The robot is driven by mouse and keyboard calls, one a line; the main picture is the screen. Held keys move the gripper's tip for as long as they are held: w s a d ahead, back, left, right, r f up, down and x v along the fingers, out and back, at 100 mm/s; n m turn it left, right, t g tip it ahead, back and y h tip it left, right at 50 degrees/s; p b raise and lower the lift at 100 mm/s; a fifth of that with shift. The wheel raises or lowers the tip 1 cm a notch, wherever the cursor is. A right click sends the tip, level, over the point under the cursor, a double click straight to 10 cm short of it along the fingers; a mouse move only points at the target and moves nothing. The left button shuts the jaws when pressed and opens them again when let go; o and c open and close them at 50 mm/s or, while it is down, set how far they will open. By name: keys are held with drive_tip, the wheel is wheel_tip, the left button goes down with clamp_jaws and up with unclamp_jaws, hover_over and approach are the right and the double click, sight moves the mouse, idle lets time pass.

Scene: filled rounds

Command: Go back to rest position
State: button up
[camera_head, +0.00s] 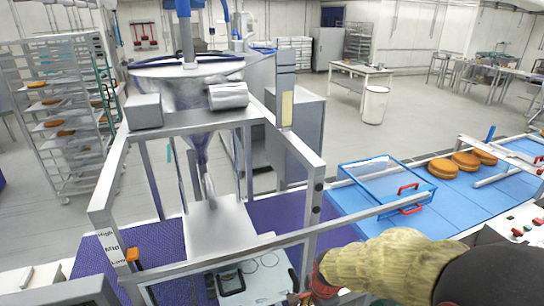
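My arm comes in from the lower right, with a dark section and a yellowish, fabric-like sleeve. It reaches left to the metal frame (317,205) of the filling machine. At its end, my gripper (300,296) shows only as small dark and red parts at the bottom edge. Its fingers are too small and too covered to tell whether they are open or shut. Just left of it is a pale panel (268,278) with a dark handle-like part; whether the gripper touches it I cannot tell.
A steel hopper (195,100) stands inside the frame over a purple conveyor (275,215). To the right are a clear blue-edged cover (375,180) with red handles, several brown rounds (443,168) on a blue belt, and a control panel (520,228). A rack (65,120) stands left.

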drive_tip(key=s+d+r+n+t+b, duration=0.1)
drive_tip(key=s+d+r+n+b, duration=0.1)
drive_tip(key=s+r+n+b, duration=0.3)
drive_tip(key=s+d+r+n+t+b, duration=0.2)
drive_tip(key=s+r+n+b, duration=0.3)
drive_tip(key=s+r+n, duration=0.3)
drive_tip(key=s+d+n, duration=0.1)
drive_tip(key=s, duration=0.3)
drive_tip(key=shift+s+d+r+h+b, duration=0.15)
drive_tip(key=shift+d+h+b, duration=0.05)
drive_tip(key=shift+h+b, duration=0.1)
